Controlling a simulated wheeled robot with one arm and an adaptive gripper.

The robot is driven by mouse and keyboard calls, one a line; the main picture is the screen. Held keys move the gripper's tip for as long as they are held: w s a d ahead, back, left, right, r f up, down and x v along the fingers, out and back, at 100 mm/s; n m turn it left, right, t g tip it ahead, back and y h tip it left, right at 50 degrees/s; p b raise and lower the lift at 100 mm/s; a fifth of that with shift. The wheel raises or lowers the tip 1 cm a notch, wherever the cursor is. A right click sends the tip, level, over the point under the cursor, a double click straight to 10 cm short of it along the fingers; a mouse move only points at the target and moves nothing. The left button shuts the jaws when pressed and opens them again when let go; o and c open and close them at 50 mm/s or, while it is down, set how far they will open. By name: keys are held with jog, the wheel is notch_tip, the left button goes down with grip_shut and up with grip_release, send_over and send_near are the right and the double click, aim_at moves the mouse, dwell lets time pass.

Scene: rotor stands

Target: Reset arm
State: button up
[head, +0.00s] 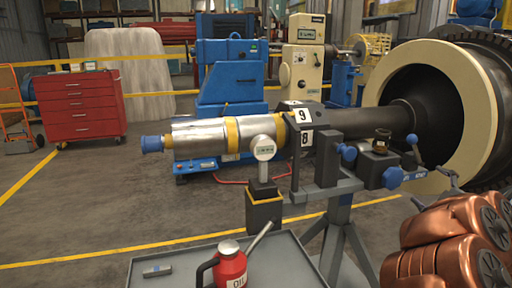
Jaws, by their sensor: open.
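My gripper is not in this head view, and I can make out no part of my arm. The task names no other object. A long metal rotor (200,136) with a blue left end and yellow bands lies level in the middle of the view. Its dark shaft (365,122) runs right into a large cream ring (480,112).
In front, a grey tray table (170,250) holds a red oil can (230,268) and a small grey item (157,271). A round gauge (263,148) stands on a dark block behind it. Copper-coloured parts (440,265) fill the lower right. Floor at left is open before a red cabinet (82,107).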

jog(key=s+d+r+m+g+h, duration=0.15)
jog(key=s+m+g+h, duration=0.3)
jog(key=m+h, duration=0.55)
jog(key=s+a+f+m+g+y, duration=0.4)
jog(key=s+a+f+g, duration=0.5)
jog(key=s+a+f, duration=0.4)
jog(key=s+a+f+n+g+y, duration=0.1)
jog(key=s+a+f+g+y, duration=0.2)
jog(key=s+a, duration=0.65)
jog(key=s+a+f+n+g+y, duration=0.15)
jog(key=s+a+f+g, duration=0.25)
jog(key=s+a, duration=0.6)
notch_tip(320, 180, up, 26)
jog(key=s+a+p, duration=0.1)
jog(key=p, duration=2.3)
jog(key=shift+a+t+y, duration=0.35)
jog(key=shift+t+y, duration=0.1)
